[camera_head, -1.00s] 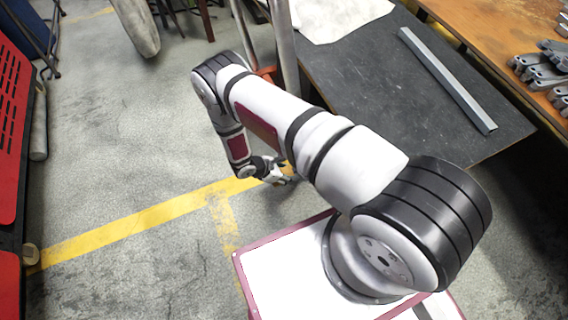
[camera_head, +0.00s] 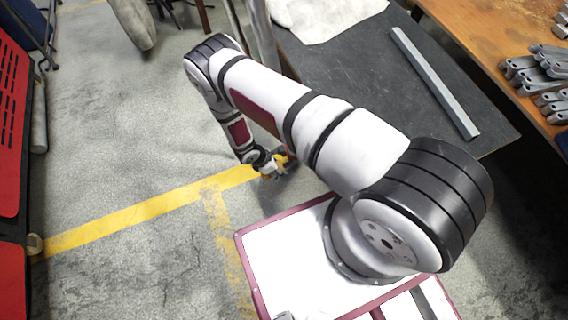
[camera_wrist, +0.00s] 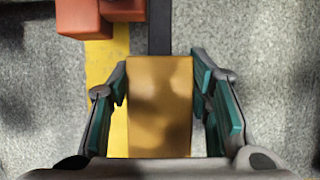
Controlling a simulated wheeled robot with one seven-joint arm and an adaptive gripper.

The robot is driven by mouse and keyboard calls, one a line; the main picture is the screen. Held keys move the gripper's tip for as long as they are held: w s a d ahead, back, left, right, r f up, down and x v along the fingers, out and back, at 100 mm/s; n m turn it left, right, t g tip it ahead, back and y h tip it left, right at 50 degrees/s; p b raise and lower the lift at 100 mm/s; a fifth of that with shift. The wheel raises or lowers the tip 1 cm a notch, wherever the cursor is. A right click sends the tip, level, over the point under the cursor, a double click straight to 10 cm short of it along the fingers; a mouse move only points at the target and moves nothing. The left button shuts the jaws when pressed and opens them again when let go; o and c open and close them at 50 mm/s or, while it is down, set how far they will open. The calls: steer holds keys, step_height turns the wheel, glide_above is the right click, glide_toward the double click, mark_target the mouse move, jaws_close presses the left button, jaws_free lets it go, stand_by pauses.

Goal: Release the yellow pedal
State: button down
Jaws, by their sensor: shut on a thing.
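The yellow pedal (camera_wrist: 160,120) is a flat, blocky plate in the middle of the wrist view, with shadows across its face. A dark narrow bar (camera_wrist: 160,38) runs from its far edge to the top of the picture. My gripper (camera_wrist: 160,84) has its teal-padded fingers along both sides of the pedal and is shut on it. In the head view my gripper (camera_head: 273,168) is low near the floor, beyond my base. The pedal is too small and covered there to make out clearly.
Orange-red blocks (camera_wrist: 85,18) stand just beyond the pedal, to the left of the bar. A yellow floor line (camera_head: 140,215) runs below my gripper. A dark table (camera_head: 365,85) with a metal bar (camera_head: 435,82) is to the right. Open floor (camera_head: 110,130) lies left.

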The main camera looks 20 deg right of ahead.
steer(key=shift+w+r+y+p, duration=0.2)
steer(key=shift+r+y+p, duration=0.4)
steer(key=shift+p, duration=0.9)
steer(key=c, duration=0.8)
jaws_free()
steer(key=shift+s, duration=0.1)
steer(key=shift+d+f, duration=0.1)
steer(key=v, duration=1.2)
steer(key=shift+s, duration=0.15)
